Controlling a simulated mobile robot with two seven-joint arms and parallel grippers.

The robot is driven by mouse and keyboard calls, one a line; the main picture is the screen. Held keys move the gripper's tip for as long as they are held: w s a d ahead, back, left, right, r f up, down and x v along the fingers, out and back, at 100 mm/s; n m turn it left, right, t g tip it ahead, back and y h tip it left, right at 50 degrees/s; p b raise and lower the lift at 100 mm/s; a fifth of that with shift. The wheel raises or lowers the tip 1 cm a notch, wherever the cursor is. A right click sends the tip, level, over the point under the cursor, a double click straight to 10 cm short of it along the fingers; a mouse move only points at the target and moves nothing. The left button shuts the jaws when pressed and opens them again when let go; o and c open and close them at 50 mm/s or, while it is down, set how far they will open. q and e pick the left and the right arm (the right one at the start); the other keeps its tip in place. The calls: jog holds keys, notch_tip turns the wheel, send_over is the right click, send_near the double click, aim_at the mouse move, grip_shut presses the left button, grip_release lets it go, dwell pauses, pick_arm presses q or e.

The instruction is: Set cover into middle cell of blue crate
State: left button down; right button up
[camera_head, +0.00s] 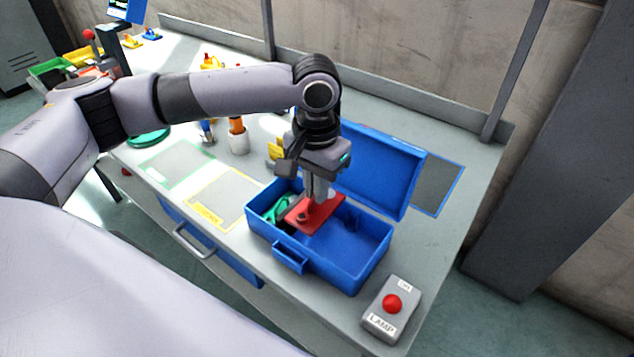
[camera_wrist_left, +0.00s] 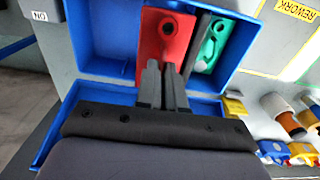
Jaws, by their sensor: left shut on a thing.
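The red cover (camera_head: 312,214) is a flat plate with a round hole or boss near one end. My left gripper (camera_head: 318,194) points down and is shut on the cover. The cover is over the middle of the open blue crate (camera_head: 345,276); I cannot tell whether it touches the crate floor. In the left wrist view the cover (camera_wrist_left: 165,40) lies beyond my left gripper's fingers (camera_wrist_left: 163,72). A green part (camera_head: 276,208) lies in the crate's left cell, beside the cover; it also shows in the wrist view (camera_wrist_left: 214,45). The crate's right cell looks empty. My right gripper is not in view.
The crate's blue lid (camera_head: 385,170) stands open behind it. A grey box with a red lamp button (camera_head: 392,303) stands at the right front.

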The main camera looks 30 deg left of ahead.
aim_at(317, 212)
pick_arm(q)
jog(key=shift+f, duration=0.1)
jog(key=shift+f, duration=1.85)
jog(key=shift+f, duration=0.15)
jog(key=shift+f, duration=1.25)
jog(key=shift+f+p, duration=0.25)
jog(key=shift+p, duration=0.1)
jog(key=shift+f, duration=0.1)
